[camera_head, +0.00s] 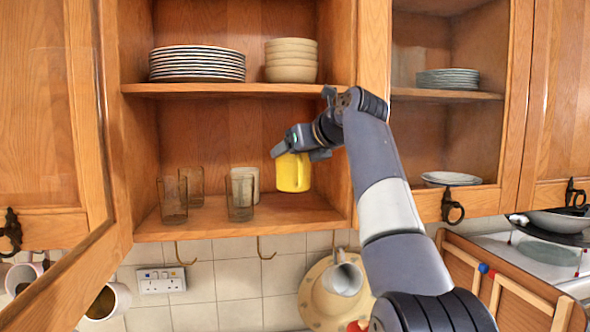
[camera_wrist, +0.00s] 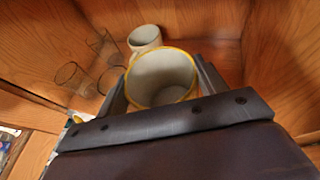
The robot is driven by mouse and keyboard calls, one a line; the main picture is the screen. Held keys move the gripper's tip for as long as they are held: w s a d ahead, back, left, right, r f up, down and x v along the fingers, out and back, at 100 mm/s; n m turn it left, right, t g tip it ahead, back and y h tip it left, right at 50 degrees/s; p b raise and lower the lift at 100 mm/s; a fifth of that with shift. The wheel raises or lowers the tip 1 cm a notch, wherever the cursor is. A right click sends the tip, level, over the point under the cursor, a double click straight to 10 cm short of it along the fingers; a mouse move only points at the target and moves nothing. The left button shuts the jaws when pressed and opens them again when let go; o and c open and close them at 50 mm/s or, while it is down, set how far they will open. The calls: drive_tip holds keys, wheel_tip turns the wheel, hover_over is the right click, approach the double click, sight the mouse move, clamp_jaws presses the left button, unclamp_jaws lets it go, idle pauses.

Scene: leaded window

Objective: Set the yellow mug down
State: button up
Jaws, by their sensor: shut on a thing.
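The yellow mug (camera_head: 292,173) is upright inside the open cupboard, over the right part of the lower shelf (camera_head: 300,212). My gripper (camera_head: 297,150) is shut on the mug from above, near its rim. In the wrist view the mug (camera_wrist: 163,78) shows its pale inside and yellow rim between the two fingers of my gripper (camera_wrist: 162,85). In the head view the mug's base appears a little above the shelf board. I cannot tell for certain whether it touches.
Clear glasses (camera_head: 173,199) and a white cup (camera_head: 245,183) stand on the same shelf to the mug's left. The cup (camera_wrist: 145,37) is close behind the mug in the wrist view. Plates (camera_head: 197,65) and bowls (camera_head: 291,60) are on the shelf above. An open door (camera_head: 75,130) stands left.

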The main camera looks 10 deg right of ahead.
sight(295, 179)
drive_tip(key=w, duration=0.2)
drive_tip(key=shift+w+d+f+p, duration=0.25)
drive_tip(key=shift+w+p, duration=0.15)
drive_tip(key=shift+s+f, duration=0.2)
drive_tip(key=shift+f, duration=0.3)
drive_tip(key=shift+w+f, duration=0.1)
drive_tip(key=shift+f, duration=2.05)
drive_tip(key=shift+w+f, duration=0.2)
drive_tip(key=shift+f, duration=0.35)
drive_tip(key=shift+f, duration=0.1)
drive_tip(key=o, duration=1.5)
drive_tip(key=shift+f, duration=0.1)
